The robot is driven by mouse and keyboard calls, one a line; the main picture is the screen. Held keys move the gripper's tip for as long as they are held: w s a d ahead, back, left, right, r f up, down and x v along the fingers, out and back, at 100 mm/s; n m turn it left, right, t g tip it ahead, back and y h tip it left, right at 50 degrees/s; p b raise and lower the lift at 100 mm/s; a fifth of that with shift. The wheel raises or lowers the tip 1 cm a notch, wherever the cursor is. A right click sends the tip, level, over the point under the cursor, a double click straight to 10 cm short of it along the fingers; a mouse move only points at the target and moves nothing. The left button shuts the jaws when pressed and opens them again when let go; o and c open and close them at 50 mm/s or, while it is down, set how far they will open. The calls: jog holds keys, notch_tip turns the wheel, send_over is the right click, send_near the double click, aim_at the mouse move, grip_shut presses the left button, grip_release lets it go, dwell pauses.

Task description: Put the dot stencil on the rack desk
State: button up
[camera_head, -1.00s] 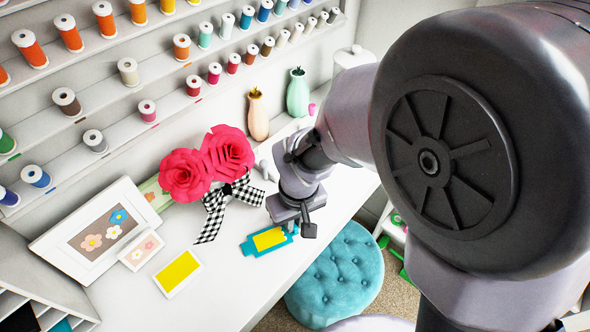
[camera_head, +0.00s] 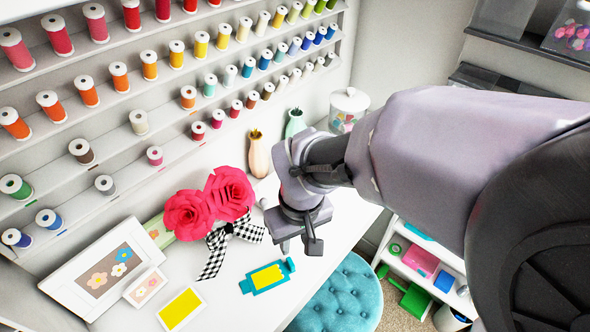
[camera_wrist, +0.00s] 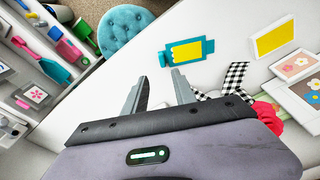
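My gripper (camera_head: 300,246) is above the front part of the white rack desk (camera_head: 231,300). In the wrist view my gripper (camera_wrist: 158,84) has its two fingers apart with nothing between them. A teal piece with a yellow panel (camera_head: 267,276) lies flat on the desk, just below and left of my gripper in the head view. It also shows beyond the fingertips in the wrist view (camera_wrist: 186,52). I cannot pick out a dot stencil for certain in either view.
Red paper flowers with a checked ribbon (camera_head: 210,205), a framed flower picture (camera_head: 104,272) and a yellow card (camera_head: 181,308) occupy the desk. Spool shelves (camera_head: 150,112) stand behind. A teal stool (camera_head: 341,300) is in front; a white cart (camera_head: 425,275) holds colored items at right.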

jog(key=s+d+r+m+t+y, duration=0.1)
jog(key=s+d+r+m+t, duration=0.3)
jog(key=s+d+r+m, duration=0.5)
notch_tip(320, 180, up, 4)
jog(key=shift+d+f+m+t, duration=0.1)
jog(key=shift+d+m+t, duration=0.25)
jog(key=shift+d, duration=0.45)
notch_tip(320, 180, down, 8)
jog(key=b, duration=0.8)
jog(key=shift+f, duration=0.15)
